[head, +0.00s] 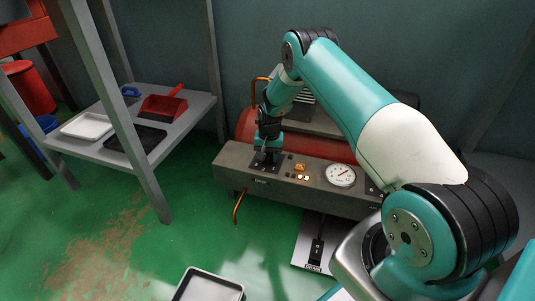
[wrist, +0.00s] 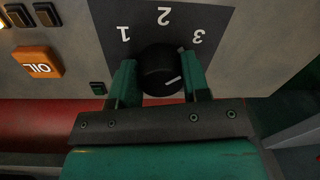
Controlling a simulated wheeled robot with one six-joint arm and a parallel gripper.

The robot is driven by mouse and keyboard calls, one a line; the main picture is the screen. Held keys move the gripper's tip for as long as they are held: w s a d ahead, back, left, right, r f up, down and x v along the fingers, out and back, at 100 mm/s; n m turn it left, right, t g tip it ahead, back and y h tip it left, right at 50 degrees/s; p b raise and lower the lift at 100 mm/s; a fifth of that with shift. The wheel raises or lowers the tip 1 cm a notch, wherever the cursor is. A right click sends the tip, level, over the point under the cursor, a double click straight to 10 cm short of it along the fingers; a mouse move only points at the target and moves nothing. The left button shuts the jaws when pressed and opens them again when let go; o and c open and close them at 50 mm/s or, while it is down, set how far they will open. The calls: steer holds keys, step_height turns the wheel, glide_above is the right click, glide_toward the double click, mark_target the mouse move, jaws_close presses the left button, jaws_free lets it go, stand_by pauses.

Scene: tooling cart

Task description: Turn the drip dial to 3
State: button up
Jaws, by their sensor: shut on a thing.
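The drip dial is a round black knob (wrist: 160,66) on a dark plate (wrist: 105,14), with 1, 2 and 3 printed upside down in the wrist view. A short white mark shows on the knob's lower right and slants toward the right. The 3 (wrist: 198,36) is at the upper right of the knob, and the mark does not clearly line up with it. My gripper (wrist: 160,76) is shut on the knob, one teal finger on each side. In the head view my gripper (head: 265,157) reaches down to the panel's left end and hides the knob.
The grey panel (head: 325,200) also carries an orange OIL label (wrist: 38,62), small switches and a round white gauge (head: 341,175). A red tank (head: 242,127) lies behind it. A shelf (head: 190,115) with trays and a red dustpan (head: 164,106) stands at left.

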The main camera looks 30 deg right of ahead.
mark_target(270, 154)
stand_by(0.4)
steer(key=o, duration=0.9)
steer(key=shift+o, duration=0.2)
steer(key=shift+r, duration=0.1)
step_height(270, 154, up, 17)
steer(key=p, duration=0.7)
steer(key=shift+s+d, duration=0.3)
steer(key=shift+d, duration=0.05)
steer(key=shift+r, duration=0.1)
